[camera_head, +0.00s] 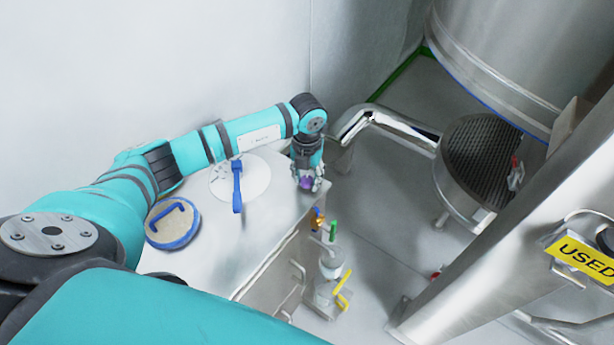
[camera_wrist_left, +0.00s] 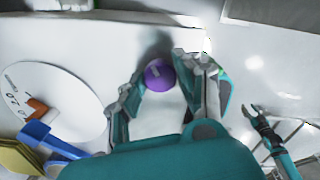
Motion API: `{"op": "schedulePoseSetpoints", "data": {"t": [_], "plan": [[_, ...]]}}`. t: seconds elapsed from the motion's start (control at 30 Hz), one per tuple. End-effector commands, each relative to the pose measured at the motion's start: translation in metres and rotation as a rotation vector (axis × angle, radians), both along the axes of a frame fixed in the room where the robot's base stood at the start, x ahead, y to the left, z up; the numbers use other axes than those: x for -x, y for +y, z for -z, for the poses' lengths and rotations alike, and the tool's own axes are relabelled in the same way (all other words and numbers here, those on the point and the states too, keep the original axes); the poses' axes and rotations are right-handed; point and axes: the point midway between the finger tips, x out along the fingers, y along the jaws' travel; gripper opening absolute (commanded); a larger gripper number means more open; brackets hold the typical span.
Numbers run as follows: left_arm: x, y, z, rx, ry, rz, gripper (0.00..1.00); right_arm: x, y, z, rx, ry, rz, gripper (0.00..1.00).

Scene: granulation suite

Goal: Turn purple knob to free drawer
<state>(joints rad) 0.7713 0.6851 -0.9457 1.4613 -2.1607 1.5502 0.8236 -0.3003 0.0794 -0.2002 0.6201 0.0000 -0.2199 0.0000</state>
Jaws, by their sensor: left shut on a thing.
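The purple knob (camera_head: 305,184) is at the far right corner of the steel cabinet top (camera_head: 200,262). My left gripper (camera_head: 307,178) reaches down over it and is shut on it. In the left wrist view the round knob (camera_wrist_left: 159,75) sits between the two fingers (camera_wrist_left: 160,84), with its purple top showing. The cabinet front (camera_head: 268,272) has bar handles and is seen at a steep angle; I cannot tell the drawer's edges.
A white disc (camera_head: 257,178) with a blue lever (camera_head: 237,187) and a round blue-rimmed pad (camera_head: 172,222) are on the cabinet top. A valve with a yellow handle (camera_head: 342,302) stands beside the cabinet front. A steel pipe (camera_head: 385,120) and a perforated drum (camera_head: 485,160) are to the right.

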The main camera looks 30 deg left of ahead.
Motion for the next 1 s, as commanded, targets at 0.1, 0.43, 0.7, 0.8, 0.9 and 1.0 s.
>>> {"op": "schedulePoseSetpoints", "data": {"t": [0.1,0.43,0.7,0.8,0.9,1.0], "plan": [[0.000,0.000,-0.001,0.000,-0.001,-0.110,0.02,0.000,0.000,-0.001,0.000,0.000,0.000,0.40],[-0.001,0.000,-0.002,0.000,-0.001,-0.423,0.02,0.000,0.000,-0.004,0.000,0.000,0.000,0.40],[0.000,0.000,-0.002,0.000,0.000,-0.675,0.02,0.000,0.000,-0.010,0.000,0.000,0.000,0.40],[0.000,0.000,-0.002,0.001,-0.001,-0.761,0.02,0.000,0.000,-0.012,0.000,0.000,0.000,0.40],[-0.001,0.000,-0.002,0.001,-0.002,-0.836,0.02,0.000,0.000,-0.014,0.000,0.000,0.000,0.40],[-0.001,0.000,-0.002,0.002,-0.003,-0.902,0.02,0.000,0.000,-0.015,0.000,0.000,0.000,0.40]]}}
